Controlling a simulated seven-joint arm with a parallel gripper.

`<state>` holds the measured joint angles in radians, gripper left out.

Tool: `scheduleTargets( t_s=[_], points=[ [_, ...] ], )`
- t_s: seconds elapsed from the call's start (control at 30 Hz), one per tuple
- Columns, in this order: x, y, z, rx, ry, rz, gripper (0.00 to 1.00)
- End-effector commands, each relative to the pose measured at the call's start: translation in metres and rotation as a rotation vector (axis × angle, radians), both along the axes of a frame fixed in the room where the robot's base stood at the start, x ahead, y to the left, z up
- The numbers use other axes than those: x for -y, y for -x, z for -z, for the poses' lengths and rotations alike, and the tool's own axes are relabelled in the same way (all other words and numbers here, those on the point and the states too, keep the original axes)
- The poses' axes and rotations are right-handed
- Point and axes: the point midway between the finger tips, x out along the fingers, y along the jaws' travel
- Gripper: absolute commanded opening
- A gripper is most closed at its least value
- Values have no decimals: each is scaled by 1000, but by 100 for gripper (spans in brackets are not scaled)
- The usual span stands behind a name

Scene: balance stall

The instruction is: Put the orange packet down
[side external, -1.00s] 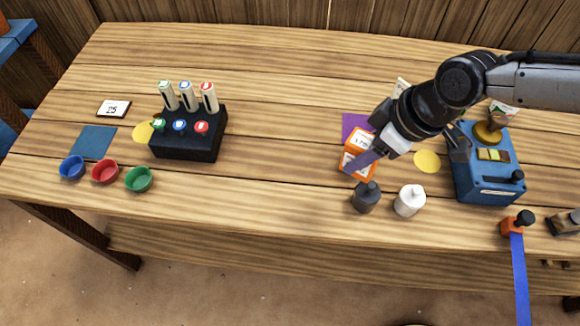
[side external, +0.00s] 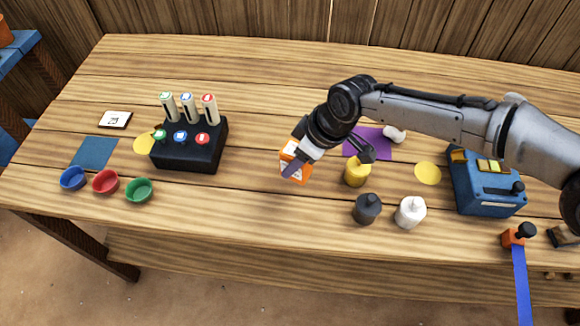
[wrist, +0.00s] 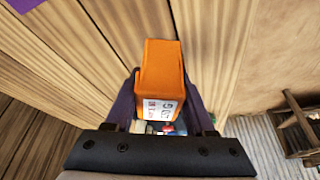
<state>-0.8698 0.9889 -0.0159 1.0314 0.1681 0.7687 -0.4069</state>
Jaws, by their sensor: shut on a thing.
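The orange packet (side external: 296,161) has a white printed label and is held between the fingers of my gripper (side external: 290,170), near the middle of the table. In the wrist view the packet (wrist: 162,75) sits between the two dark purple fingers of my gripper (wrist: 160,105), label towards the camera. My gripper is shut on it. Whether the packet's underside touches the table (side external: 250,215) cannot be told. My wrist hides part of the packet in the side view.
A black block (side external: 190,155) with buttons and markers stands left of the packet. A yellow weight (side external: 356,172), a dark weight (side external: 367,209) and a white weight (side external: 411,212) stand to the right. A purple mat (side external: 368,140) and blue scale (side external: 485,190) lie farther right. Bare wood lies in front.

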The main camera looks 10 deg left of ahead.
Motion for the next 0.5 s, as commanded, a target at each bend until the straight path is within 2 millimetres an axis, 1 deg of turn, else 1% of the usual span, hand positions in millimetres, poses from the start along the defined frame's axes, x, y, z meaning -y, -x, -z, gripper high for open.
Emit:
scheduleTargets(
  t_s=[0.03,0.1,0.37,0.5],
  points=[
    [-4,-3,6,2,-1,-1,0],
    [-8,-6,10,2,-2,-1,0],
    [-14,-11,19,2,-2,-1,0],
    [-15,-11,38,0,1,0,0]
  ],
)
